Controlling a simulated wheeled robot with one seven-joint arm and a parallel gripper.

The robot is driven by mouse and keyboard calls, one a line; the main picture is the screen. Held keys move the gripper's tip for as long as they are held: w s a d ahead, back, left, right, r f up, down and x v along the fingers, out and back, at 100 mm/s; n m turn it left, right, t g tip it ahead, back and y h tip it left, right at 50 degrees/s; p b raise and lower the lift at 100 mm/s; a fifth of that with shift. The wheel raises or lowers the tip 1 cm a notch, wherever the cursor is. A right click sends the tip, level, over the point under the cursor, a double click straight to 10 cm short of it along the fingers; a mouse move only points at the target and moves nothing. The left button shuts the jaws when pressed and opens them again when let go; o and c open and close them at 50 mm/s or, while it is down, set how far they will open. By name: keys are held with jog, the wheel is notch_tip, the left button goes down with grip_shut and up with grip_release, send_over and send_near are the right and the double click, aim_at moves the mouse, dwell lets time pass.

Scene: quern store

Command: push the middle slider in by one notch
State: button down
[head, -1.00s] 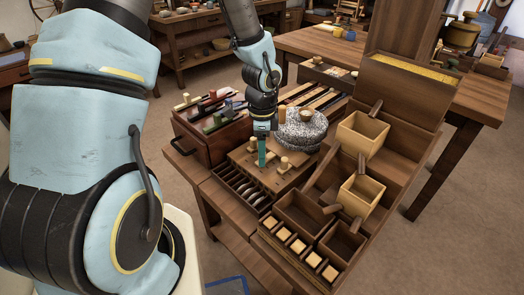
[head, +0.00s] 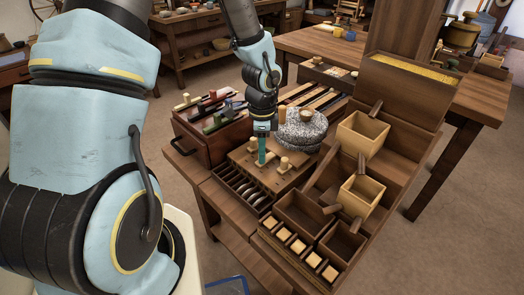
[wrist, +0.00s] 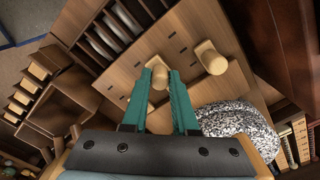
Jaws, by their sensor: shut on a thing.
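The slider board (head: 244,157) is a flat brown wooden block with pale wooden knobs, on the bench in front of me. My gripper (head: 262,161) points down over its middle, its teal fingers shut on the middle slider's knob. In the wrist view the middle slider (wrist: 157,72) shows as a pale knob between the fingertips (wrist: 159,80). One other slider (head: 284,163) stands to the right of my gripper in the head view. A further pale knob (wrist: 212,58) stands apart, right of the fingers in the wrist view. My fingers partly hide the middle knob and its slot.
A speckled stone quern (head: 302,128) stands close behind the board on the right. A slotted rack (head: 240,186) lies in front. Open wooden boxes (head: 361,194) stand to the right. A tool box (head: 195,145) stands to the left.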

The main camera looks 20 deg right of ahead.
aim_at(269, 155)
dwell(0.6)
jog(key=shift+w+d+p, duration=0.25)
jog(key=shift+w+d, duration=0.1)
jog(key=shift+d, duration=0.35)
jog(key=shift+w+d+p, duration=0.2)
jog(key=shift+w+d, duration=0.15)
jog(key=shift+d, duration=0.3)
jog(key=c, duration=0.7)
grip_release()
notch_tip(269, 155, up, 11)
jog(key=shift+f, duration=0.1)
jog(key=s+a+r+n+p, duration=0.1)
jog(key=a+r+n, duration=0.2)
jog(key=a+n, duration=0.4)
jog(key=s+a+r+n+t+p, duration=0.1)
jog(key=a+r+n, duration=0.3)
jog(key=a, duration=0.6)
jog(key=s+a+r+n+p, duration=0.1)
jog(key=a+r+n+p, duration=0.2)
jog(key=a+n, duration=0.6)
jog(key=shift+a+r+n+t, duration=0.2)
jog(key=shift+r+n+t, duration=0.05)
jog(key=shift+n+t, duration=0.05)
